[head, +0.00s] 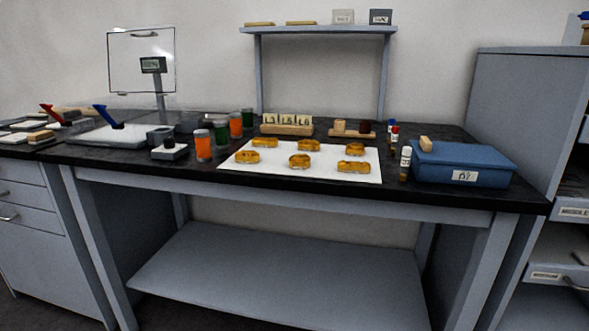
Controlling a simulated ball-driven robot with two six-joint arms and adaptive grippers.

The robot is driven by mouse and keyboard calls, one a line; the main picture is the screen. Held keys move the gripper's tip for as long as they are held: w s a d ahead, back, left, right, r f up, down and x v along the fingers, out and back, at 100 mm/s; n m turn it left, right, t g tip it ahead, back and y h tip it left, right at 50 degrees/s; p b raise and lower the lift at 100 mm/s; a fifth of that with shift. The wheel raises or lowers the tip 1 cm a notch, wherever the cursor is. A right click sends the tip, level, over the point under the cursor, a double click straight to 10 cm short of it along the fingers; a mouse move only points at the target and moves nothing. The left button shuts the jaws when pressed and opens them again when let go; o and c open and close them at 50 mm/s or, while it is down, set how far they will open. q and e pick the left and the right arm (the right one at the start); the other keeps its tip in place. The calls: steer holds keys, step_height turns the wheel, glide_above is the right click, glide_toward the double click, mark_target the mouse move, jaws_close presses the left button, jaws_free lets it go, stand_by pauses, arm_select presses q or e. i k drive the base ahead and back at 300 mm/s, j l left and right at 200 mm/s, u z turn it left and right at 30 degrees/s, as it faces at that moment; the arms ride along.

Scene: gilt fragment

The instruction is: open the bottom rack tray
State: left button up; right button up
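A grey rack (515,120) stands at the right edge of the head view and is partly cut off by it. A tray with a label that reads like "MIDDLE" (573,212) shows on its front. Below it is the lowest tray in view (560,270), with a small label too blurred to read surely and a dark handle (577,285) at the picture edge. How far this tray stands out cannot be told. Neither of my grippers is in view.
A black-topped bench (330,192) fills the middle, with a grey lower shelf (280,275). On it are a white sheet (330,180) with several golden pieces, a blue box (462,165), jars and a balance (155,90). A drawer cabinet (40,240) stands left.

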mark_target(551, 260)
steer(key=z, duration=1.7)
